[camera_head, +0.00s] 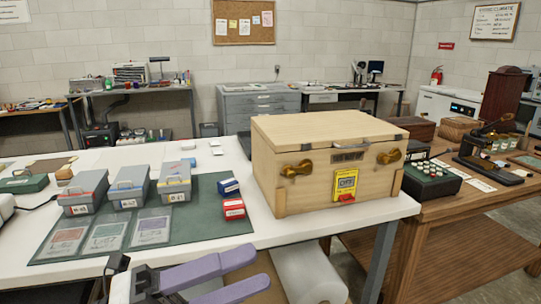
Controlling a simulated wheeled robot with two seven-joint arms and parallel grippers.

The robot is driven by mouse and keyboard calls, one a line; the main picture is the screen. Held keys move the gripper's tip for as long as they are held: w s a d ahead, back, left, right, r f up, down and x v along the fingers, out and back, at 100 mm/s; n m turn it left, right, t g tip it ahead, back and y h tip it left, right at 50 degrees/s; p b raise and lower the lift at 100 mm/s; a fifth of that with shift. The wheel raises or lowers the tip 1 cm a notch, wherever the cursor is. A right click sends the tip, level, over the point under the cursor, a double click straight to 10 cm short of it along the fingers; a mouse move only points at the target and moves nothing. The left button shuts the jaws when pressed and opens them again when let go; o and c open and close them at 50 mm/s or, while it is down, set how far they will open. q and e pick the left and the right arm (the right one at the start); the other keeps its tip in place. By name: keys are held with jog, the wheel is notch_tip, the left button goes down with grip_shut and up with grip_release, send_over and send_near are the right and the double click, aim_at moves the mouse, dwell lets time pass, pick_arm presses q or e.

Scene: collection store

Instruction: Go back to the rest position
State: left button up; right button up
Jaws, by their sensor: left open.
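My left gripper (260,270) shows at the bottom of the picture, with purple fingers apart and nothing between them. It is in front of the near edge of the white table (275,239), and I cannot tell its exact height against the table top. My right gripper is not in view.
A wooden chest (325,168) with brass latches stands at the table's right end. Grey boxes (174,182) and small red and blue boxes (234,208) rest on a green mat (190,225). A white roll (308,272) is below the table. A wooden table (470,215) stands right.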

pick_arm(q)
jog(key=w+a+f+n+t+y, duration=0.3)
jog(key=a+f+n+t+y, duration=0.3)
jog(key=f+n, duration=0.55)
jog(key=w+a+f+n+t+y, duration=0.3)
jog(key=a+f+n+t+y, duration=0.4)
jog(key=n, duration=0.7)
jog(key=s+f+n+g+y, duration=0.2)
jog(key=s+f+n+g, duration=0.2)
jog(key=s+f, duration=0.4)
jog(key=s+f+n+g+y, duration=0.3)
jog(key=s+f, duration=0.5)
jog(key=f, duration=0.8)
jog(key=shift+s+d+f+n+g, duration=0.2)
jog(key=shift+s+f+n+g, duration=0.35)
jog(key=shift+g, duration=0.55)
jog(key=shift+w+r, duration=0.15)
